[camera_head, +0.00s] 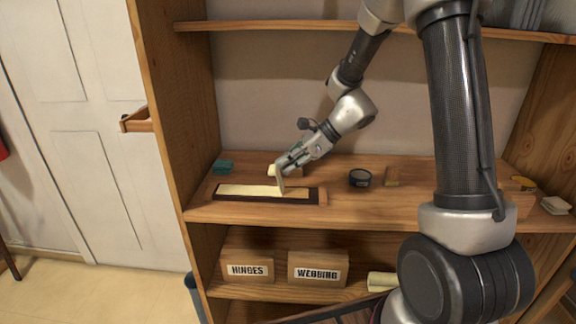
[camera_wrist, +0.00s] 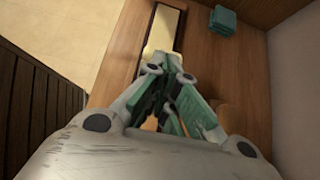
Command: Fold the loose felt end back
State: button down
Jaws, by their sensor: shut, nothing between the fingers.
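A cream felt strip (camera_head: 240,190) lies along a dark brown board (camera_head: 308,196) on the middle shelf, left of centre. In the wrist view the strip (camera_wrist: 162,30) runs away from the fingers, with the dark edge of the board (camera_wrist: 181,22) beside it. In the wrist view my gripper (camera_wrist: 166,62) covers the near part of the strip. I cannot tell whether the tips touch the felt or where its loose end lies.
A dark round tin (camera_head: 360,178) and a small wooden block (camera_head: 392,176) stand to the right. Labelled boxes (camera_head: 247,269) fill part of the lower shelf.

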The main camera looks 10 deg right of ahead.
jog(key=shift+r, duration=0.7)
jog(key=v, duration=1.1)
jog(key=s+a+n+g+h, duration=0.1)
jog(key=a+n+g+h, duration=0.1)
jog(key=a, duration=0.4)
jog(key=w+f, duration=0.1)
jog(key=f, duration=0.2)
jog(key=w+f+m+h, duration=0.1)
jog(key=f, duration=0.2)
jog(key=w+a+f+m+t, duration=0.1)
jog(key=f, duration=0.2)
jog(key=shift+w+a, duration=0.1)
jog(key=shift+w, duration=0.05)
